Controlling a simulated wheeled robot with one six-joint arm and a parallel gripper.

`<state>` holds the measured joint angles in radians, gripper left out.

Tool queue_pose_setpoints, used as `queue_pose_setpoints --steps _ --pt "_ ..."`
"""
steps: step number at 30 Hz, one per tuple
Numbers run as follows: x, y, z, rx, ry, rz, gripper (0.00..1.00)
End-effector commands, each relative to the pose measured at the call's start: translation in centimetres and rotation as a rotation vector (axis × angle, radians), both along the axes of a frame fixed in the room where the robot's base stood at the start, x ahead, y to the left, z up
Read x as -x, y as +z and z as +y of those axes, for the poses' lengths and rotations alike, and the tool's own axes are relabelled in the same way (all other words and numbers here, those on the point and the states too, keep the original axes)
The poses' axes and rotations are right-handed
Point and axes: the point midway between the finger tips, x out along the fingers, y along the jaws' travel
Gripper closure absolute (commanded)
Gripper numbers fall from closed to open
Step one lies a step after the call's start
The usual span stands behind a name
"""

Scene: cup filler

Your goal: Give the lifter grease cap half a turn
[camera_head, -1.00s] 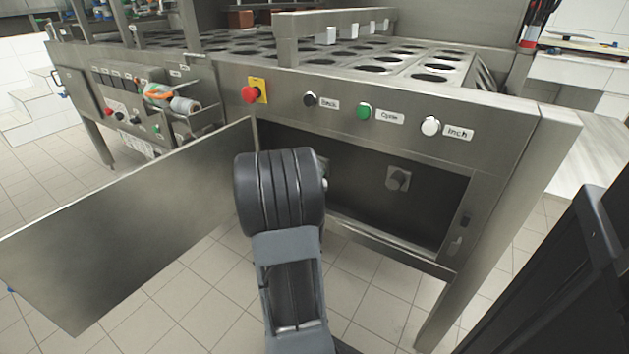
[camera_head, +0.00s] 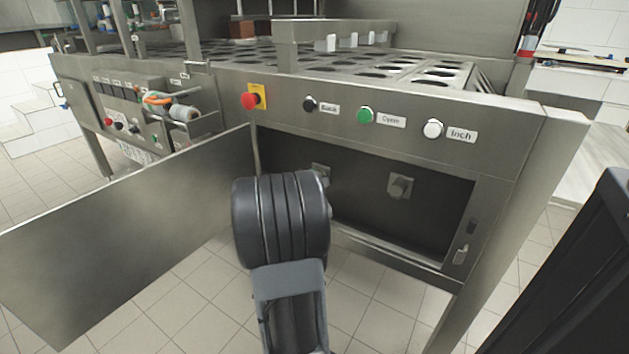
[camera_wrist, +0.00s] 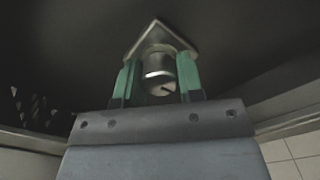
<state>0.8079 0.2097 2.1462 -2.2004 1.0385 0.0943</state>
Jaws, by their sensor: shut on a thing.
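A round metal grease cap (camera_wrist: 159,82) with a dark mark on its face sits on a square plate (camera_wrist: 150,36) inside the dark cabinet. My gripper (camera_wrist: 159,70) has its green fingers on both sides of this cap and is shut on it. In the head view my arm hides most of the gripper and the cap; part of the square plate (camera_head: 320,170) shows just above the arm. A second cap (camera_head: 400,186) on its own plate is farther right in the same opening, with nothing touching it. I cannot read any label by either cap.
The cabinet door (camera_head: 120,240) stands wide open at the left. Above the opening are a red emergency button (camera_head: 250,100), a black button (camera_head: 310,104), a green button (camera_head: 366,115) and a white button (camera_head: 433,128). The tiled floor (camera_head: 365,295) in front is clear.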

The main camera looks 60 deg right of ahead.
Motion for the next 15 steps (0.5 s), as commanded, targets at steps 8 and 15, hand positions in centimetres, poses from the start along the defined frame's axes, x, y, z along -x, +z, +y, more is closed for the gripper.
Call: queue_pose_setpoints --steps 8,15 --pt "0.00 -0.06 0.01 -0.001 0.000 0.001 0.41" --pt "0.00 -0.01 0.03 0.000 0.000 0.001 0.40"
